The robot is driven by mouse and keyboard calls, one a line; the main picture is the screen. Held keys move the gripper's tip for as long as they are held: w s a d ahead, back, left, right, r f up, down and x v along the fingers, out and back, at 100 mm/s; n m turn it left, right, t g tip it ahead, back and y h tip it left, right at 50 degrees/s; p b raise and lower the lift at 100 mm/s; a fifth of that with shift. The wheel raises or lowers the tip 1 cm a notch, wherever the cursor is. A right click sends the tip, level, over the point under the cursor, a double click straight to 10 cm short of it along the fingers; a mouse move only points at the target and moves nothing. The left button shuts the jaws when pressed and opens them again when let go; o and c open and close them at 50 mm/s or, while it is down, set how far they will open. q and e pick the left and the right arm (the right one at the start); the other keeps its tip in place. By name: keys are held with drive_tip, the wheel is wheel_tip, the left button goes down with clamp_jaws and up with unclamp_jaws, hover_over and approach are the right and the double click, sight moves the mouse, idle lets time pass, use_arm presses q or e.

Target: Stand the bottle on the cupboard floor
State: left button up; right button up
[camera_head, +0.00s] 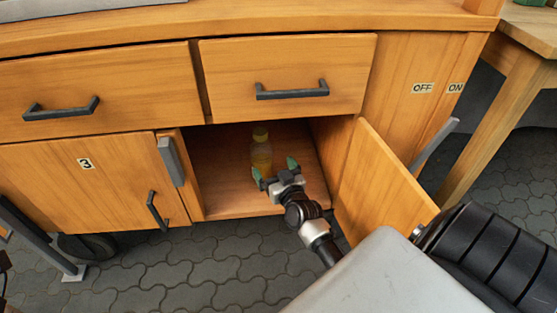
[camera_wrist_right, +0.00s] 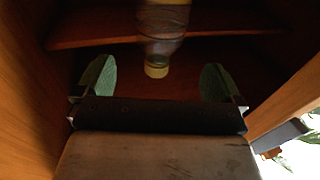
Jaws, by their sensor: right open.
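The bottle (camera_head: 261,155) is clear with yellowish contents and a yellow cap. In the head view it is upright inside the open cupboard and appears to stand on the cupboard floor (camera_head: 222,203). My right gripper (camera_head: 275,171) is open in the cupboard opening, in front of the bottle, and covers part of its lower end. In the right wrist view the bottle (camera_wrist_right: 162,30) shows beyond the two green fingertips (camera_wrist_right: 158,80), roughly midway between them, cut by the top edge. No finger visibly touches it. My left gripper is not in view.
The open cupboard door (camera_head: 382,185) stands to the right of my right arm. A closed door marked 3 (camera_head: 85,185) is on the left. A wooden table (camera_head: 520,75) is at the far right.

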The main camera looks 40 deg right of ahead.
drive_tip(key=shift+v, duration=1.4)
